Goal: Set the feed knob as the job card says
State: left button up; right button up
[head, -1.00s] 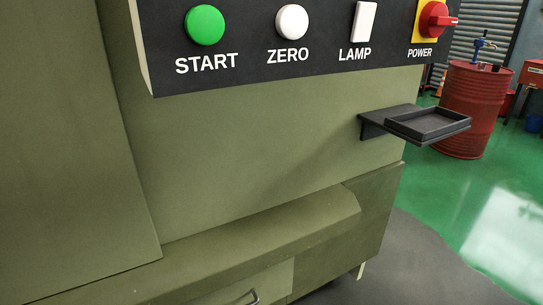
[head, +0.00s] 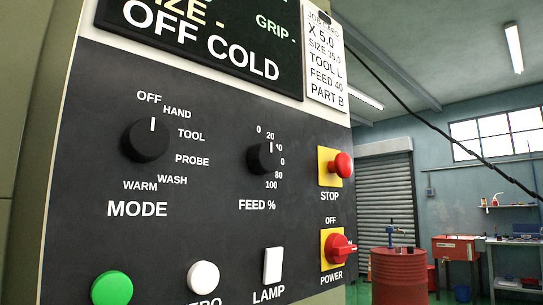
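The feed knob (head: 263,158) is a black dial labelled FEED % on the dark panel in the head view. Its white mark points about straight up, near the 0 and 20 labels; the slanted view leaves the exact setting unclear. The 40 label is partly hidden by the knob. The job card (head: 325,62) at the upper right of the panel reads X 5.0, SIZE 35.0, TOOL L, FEED 40, PART B. Neither gripper is in view.
The MODE knob (head: 146,140) points up toward OFF. The red STOP button (head: 341,165) and red POWER switch (head: 338,248) are right of the feed knob. Green (head: 112,288) and white (head: 203,277) buttons and the LAMP switch (head: 273,265) are below. The display (head: 215,40) reads OFF COLD.

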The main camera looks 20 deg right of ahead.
aim_at(264, 158)
jog(key=u, duration=0.1)
jog(key=k, duration=0.6)
jog(key=z, duration=0.75)
jog(key=i, duration=0.5)
jog(key=u, duration=2)
jog(key=k, duration=0.8)
jog(key=z, duration=1.6)
